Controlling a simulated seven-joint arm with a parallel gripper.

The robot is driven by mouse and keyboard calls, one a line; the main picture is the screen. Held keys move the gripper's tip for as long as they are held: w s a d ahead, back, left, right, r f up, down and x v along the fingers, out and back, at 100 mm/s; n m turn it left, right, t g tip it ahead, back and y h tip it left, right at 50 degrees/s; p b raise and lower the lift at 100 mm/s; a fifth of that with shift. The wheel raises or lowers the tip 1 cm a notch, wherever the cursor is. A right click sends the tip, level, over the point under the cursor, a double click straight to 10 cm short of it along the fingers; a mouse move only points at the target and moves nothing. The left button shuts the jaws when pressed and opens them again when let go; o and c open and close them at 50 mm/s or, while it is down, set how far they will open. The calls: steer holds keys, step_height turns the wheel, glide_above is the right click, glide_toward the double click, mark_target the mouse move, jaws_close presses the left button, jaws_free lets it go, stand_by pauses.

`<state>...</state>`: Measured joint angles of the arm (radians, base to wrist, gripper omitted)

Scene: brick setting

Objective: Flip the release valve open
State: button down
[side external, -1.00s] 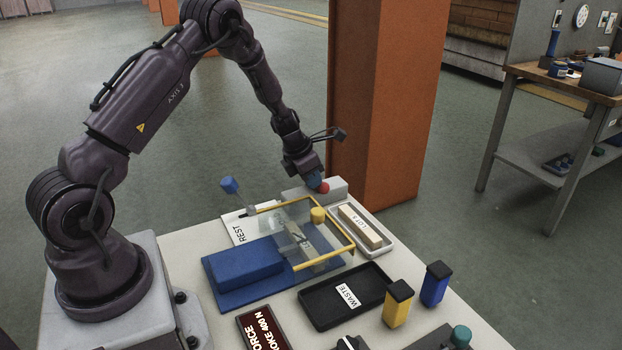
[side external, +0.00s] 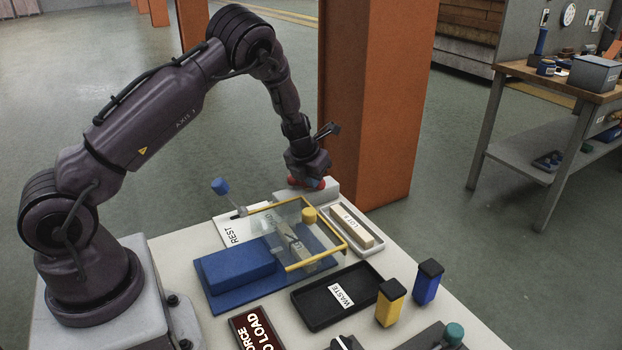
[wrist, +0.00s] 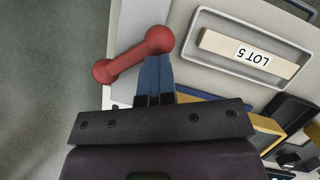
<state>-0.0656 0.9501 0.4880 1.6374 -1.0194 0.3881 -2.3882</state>
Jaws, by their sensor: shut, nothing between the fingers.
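The release valve shows as a red bar with rounded ends (wrist: 133,55) in the wrist view. In the side view its red ball end (side external: 322,182) shows at a grey block (side external: 332,192) at the table's far edge, partly behind my gripper. My gripper (wrist: 156,62) has its blue fingers shut together with nothing between them. The fingertips are close beside the bar near its larger ball end; I cannot tell whether they touch. The valve's pivot is hidden.
A LOT 5 tray (side external: 378,245), a black WASTE tray (side external: 310,312) and yellow and blue posts (side external: 391,303) stand nearby. An orange column (side external: 365,100) rises behind.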

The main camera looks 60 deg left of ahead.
steer(key=shift+w+f, duration=0.1)
steer(key=shift+w, duration=1.2)
stand_by(0.6)
steer(key=shift+s+d, duration=0.15)
steer(key=shift+d, duration=0.1)
steer(key=shift+s+d, duration=0.35)
steer(key=shift+d, duration=0.25)
steer(key=shift+s+d, duration=0.3)
steer(key=shift+d, duration=0.25)
steer(key=w+d+v, duration=0.1)
steer(key=v, duration=0.9)
steer(key=shift+w+d, duration=0.25)
steer(key=shift+d, duration=0.15)
